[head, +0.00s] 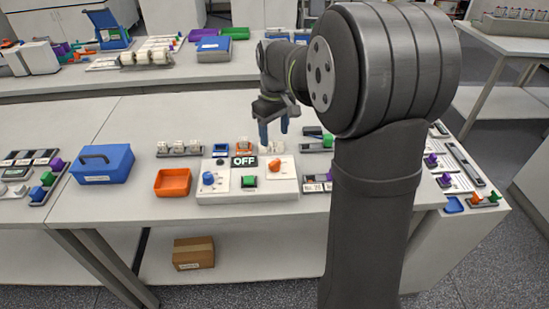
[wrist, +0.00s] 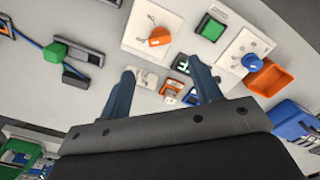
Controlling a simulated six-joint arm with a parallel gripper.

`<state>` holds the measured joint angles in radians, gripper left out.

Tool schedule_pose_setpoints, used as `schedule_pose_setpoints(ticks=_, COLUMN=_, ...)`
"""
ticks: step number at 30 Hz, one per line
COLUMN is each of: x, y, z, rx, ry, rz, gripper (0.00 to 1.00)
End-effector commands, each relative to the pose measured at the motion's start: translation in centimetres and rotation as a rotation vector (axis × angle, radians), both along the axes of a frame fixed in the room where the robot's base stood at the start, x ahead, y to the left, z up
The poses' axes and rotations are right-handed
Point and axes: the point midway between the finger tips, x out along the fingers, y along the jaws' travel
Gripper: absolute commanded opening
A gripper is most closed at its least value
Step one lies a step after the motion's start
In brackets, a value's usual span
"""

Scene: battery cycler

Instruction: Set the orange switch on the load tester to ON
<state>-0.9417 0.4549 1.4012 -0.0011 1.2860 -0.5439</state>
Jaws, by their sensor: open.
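The load tester is a white box (head: 245,194) on the bench in the head view. Its orange switch (head: 275,166) sits on a white plate at the right, and it also shows in the wrist view (wrist: 159,37). A black display (head: 244,161) on the tester reads OFF. A blue knob (head: 208,178) is on its left and a green button (head: 249,182) is in its middle. My gripper (head: 274,134) is open and empty, above and behind the tester. In the wrist view my fingertips (wrist: 161,68) are apart from the orange switch, with nothing between them.
An orange tray (head: 173,182) and a blue case (head: 103,165) stand left of the tester. Small modules (head: 179,148) line up behind it. Black modules (head: 317,184) sit close to its right side. My arm hides part of the bench on the right.

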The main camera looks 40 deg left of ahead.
Motion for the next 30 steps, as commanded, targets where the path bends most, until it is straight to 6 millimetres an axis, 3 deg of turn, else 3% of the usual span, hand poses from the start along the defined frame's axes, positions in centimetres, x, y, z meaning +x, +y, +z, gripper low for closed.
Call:
schedule_pose_setpoints(ticks=6, x=-0.1, y=-0.1, z=-4.9, rx=-0.003, ry=0.003, rz=-0.001, gripper=0.58)
schedule_pose_setpoints(ticks=12, x=0.0, y=-0.1, z=-8.3, rx=-0.002, ry=0.002, rz=-0.002, gripper=0.58)
schedule_pose_setpoints(ticks=18, x=0.0, y=0.0, z=-9.9, rx=0.0, ry=0.001, rz=-0.002, gripper=0.58)
schedule_pose_setpoints(ticks=27, x=0.0, y=0.0, z=-10.1, rx=0.001, ry=0.001, rz=-0.002, gripper=0.58)
schedule_pose_setpoints(ticks=30, x=0.0, y=0.0, z=-10.1, rx=0.001, ry=0.0, rz=-0.002, gripper=0.41)
